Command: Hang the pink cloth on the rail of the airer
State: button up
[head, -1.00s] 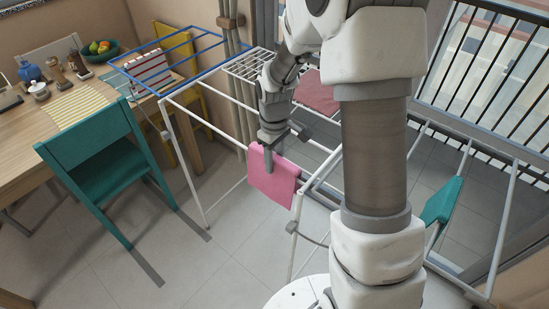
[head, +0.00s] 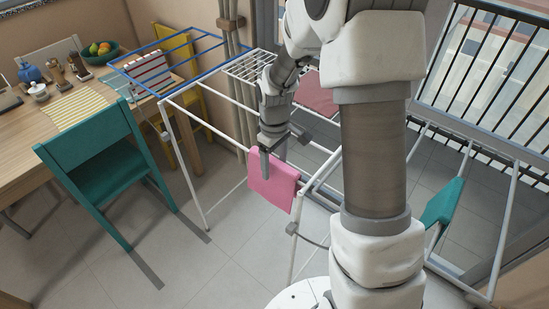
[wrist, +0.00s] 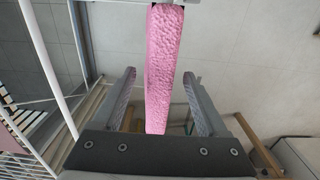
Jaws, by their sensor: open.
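The pink cloth (head: 274,188) hangs at the front rail of the white airer (head: 228,108), near that rail's right end. Its top edge is partly hidden by my gripper in the head view. My gripper (head: 272,163) is open at the cloth's top, with one finger in front of it. In the wrist view the cloth (wrist: 163,60) shows as a narrow strip between the spread fingers of my gripper (wrist: 159,76), with a gap on each side.
A dusky red cloth (head: 317,95) lies on the airer behind my arm. A teal cloth (head: 441,203) hangs at the right. A teal chair (head: 95,150) and a wooden table (head: 30,150) stand at the left. The floor (head: 150,250) in front is clear.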

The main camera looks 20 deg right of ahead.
notch_tip(320, 180, up, 18)
jog(key=p, duration=0.1)
jog(key=shift+f, duration=0.2)
jog(key=s+r+m+t, duration=0.2)
jog(key=s+r+m, duration=0.1)
jog(key=s, duration=0.7)
jog(key=s+r+m+t, duration=0.3)
jog(key=s+r+m, duration=0.1)
jog(key=s, duration=0.6)
jog(key=shift+s+t, duration=0.2)
jog(key=shift+t, duration=0.1)
jog(key=shift+r, duration=0.15)
dwell(0.5)
